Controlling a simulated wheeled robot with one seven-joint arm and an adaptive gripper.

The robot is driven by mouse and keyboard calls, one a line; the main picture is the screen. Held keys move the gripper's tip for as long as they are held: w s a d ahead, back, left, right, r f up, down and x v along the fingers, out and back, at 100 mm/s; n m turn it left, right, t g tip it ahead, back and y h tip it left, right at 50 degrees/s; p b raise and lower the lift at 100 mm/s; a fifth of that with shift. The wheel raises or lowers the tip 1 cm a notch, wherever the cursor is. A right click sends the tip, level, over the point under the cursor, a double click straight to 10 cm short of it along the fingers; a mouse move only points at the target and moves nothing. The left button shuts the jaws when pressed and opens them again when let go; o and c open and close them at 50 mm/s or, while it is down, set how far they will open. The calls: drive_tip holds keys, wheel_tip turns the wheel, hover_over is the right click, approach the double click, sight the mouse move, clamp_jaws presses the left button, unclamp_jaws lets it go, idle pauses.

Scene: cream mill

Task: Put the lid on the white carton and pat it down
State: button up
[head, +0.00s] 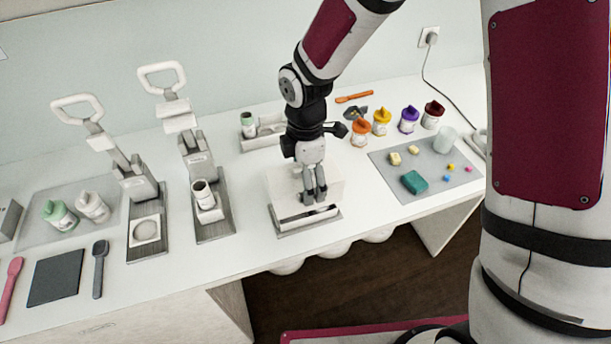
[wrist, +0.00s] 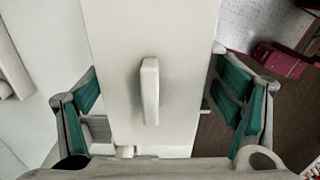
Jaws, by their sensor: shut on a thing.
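The lid (head: 284,190) is a pale, flat rectangular piece above the front middle of the bench. In the wrist view the lid (wrist: 118,60) fills the middle, with a raised bar handle along its centre. My gripper (head: 315,196) points down at it. In the wrist view my gripper (wrist: 158,100) has teal pads on both sides of the lid, and it is shut on the lid. The white carton (head: 290,222) is mostly hidden under the lid; a dark gap shows between them at the front. It sits on a grey base plate.
Two lever presses (head: 140,185) (head: 205,180) stand to the left. A grey mat (head: 445,185) with a teal block (head: 413,182) and small pieces lies to the right. Several coloured cups stand behind it. The bench's front edge is close to the carton.

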drive_tip(key=shift+f, duration=0.25)
drive_tip(key=shift+f, duration=0.35)
drive_tip(key=shift+f+b, duration=0.7)
drive_tip(key=shift+f, duration=1)
idle(1.0)
drive_tip(key=o, duration=1.1)
drive_tip(key=shift+c, duration=0.2)
drive_tip(key=shift+r, duration=0.2)
drive_tip(key=shift+r+p, duration=1.4)
drive_tip(key=shift+r, duration=1.95)
